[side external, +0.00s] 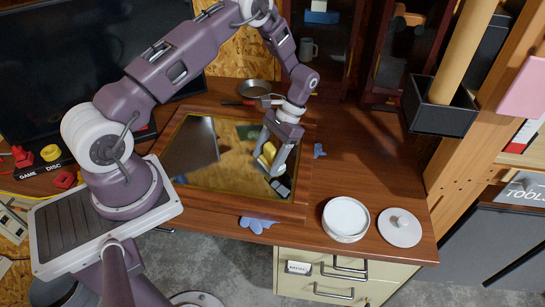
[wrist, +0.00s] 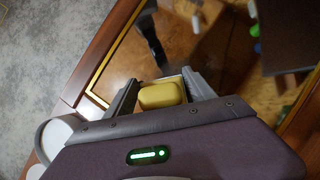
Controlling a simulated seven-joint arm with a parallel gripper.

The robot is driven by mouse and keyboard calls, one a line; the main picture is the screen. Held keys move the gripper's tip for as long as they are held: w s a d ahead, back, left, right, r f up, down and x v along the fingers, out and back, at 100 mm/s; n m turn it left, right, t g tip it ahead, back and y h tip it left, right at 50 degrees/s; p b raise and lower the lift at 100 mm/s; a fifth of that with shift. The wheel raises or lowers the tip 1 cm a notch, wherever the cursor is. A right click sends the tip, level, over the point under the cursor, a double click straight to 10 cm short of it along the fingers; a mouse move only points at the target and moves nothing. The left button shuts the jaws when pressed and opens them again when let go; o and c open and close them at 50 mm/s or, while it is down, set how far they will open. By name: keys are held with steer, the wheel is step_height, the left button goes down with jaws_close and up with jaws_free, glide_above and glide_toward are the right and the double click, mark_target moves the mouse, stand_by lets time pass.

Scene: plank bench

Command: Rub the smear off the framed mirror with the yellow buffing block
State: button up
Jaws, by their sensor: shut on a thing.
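The framed mirror (side external: 205,189) lies flat on the bench, with a wooden frame and a gold inner edge. It also shows in the wrist view (wrist: 125,65). My gripper (side external: 270,168) is over the right part of the glass, shut on the yellow buffing block (wrist: 162,95). The block sits between both fingers in the wrist view. I cannot tell whether the block touches the glass. Reflections of the wall, a dark panel and my gripper cover the glass, and I cannot make out the smear among them.
A round white dish (side external: 346,219) and its lid (side external: 399,228) stand right of the mirror. Blue cloth-like pieces lie at the frame's front (side external: 258,223) and right (side external: 319,151). A pan (side external: 256,88) is behind. A dark box (side external: 438,108) is at the right. The bench's right part has free room.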

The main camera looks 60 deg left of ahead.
mark_target(255, 161)
steer(key=shift+s+a+r, duration=0.1)
steer(key=shift+s+a, duration=3.5)
steer(key=shift+a, duration=0.05)
steer(key=shift+w+a, duration=0.9)
steer(key=shift+w, duration=0.1)
steer(key=shift+w+d+f, duration=0.2)
steer(key=shift+w+d, duration=1.35)
steer(key=shift+w+d+r, duration=0.2)
steer(key=shift+w+d, duration=2.5)
steer(key=shift+f, duration=0.15)
steer(key=s+a, duration=0.3)
steer(key=shift+f, duration=0.15)
steer(key=shift+c, duration=0.6)
steer(key=shift+s, duration=0.1)
steer(key=shift+c, duration=0.7)
steer(key=shift+s+a+r, duration=0.2)
steer(key=shift+s+a, duration=2.55)
steer(key=shift+a, duration=0.05)
steer(key=shift+r, duration=3.05)
steer(key=shift+r, duration=0.1)
steer(key=shift+r, duration=1.4)
